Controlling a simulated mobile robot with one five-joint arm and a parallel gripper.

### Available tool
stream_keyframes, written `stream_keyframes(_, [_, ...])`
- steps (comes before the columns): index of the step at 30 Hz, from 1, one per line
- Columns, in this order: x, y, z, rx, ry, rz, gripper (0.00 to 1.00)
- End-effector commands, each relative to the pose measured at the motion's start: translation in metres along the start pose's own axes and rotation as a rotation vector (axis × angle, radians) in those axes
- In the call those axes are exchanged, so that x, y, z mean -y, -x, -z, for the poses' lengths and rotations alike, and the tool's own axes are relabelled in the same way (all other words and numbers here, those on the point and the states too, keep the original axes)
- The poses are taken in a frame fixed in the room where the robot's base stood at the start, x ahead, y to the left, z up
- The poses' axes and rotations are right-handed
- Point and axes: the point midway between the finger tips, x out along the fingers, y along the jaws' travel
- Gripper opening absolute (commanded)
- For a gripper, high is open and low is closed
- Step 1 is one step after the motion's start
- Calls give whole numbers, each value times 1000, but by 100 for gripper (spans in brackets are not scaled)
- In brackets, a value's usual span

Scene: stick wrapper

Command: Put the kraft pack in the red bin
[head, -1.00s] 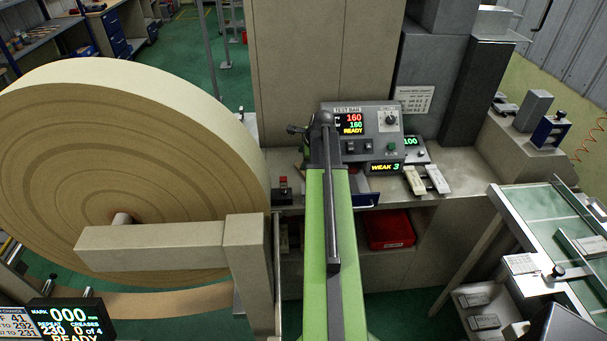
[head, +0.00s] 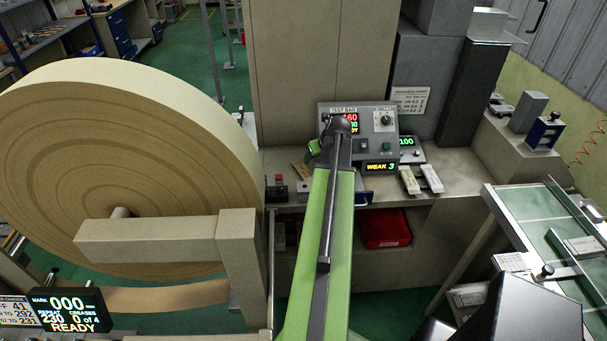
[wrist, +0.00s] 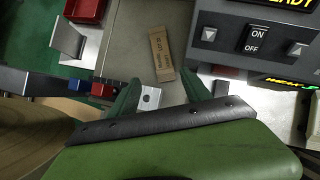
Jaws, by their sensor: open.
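The kraft pack (wrist: 161,54), a small brown packet with dark print, lies flat on the grey counter in the wrist view, just beyond my fingertips and not between them. A brown edge that looks like it (head: 301,169) shows in the head view, partly hidden by my arm. My gripper (wrist: 160,92) is open and empty, its green fingers apart. In the head view its tip (head: 315,149) is mostly hidden behind the wrist. A red bin (head: 386,229) stands on the shelf under the counter. A red tray (wrist: 88,9) shows at the wrist view's top; I cannot tell if they are the same.
The test box (head: 377,120) stands right of the pack. A small switch block with red and blue parts (wrist: 100,89) is at the left, near a bent metal plate (wrist: 68,41). The big paper roll (head: 110,170) fills the left. Two pale bars (head: 431,178) lie farther right.

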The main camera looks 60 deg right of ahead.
Motion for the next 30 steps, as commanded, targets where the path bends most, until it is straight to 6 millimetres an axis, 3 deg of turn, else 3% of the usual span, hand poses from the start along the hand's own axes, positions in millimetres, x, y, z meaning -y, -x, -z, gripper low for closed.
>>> stream_keyframes(15, [7,-114,5,0,-4,4,56])
stream_keyframes(23, [7,-121,2,0,-6,5,56])
stream_keyframes(30, [10,-161,2,0,-6,5,56])
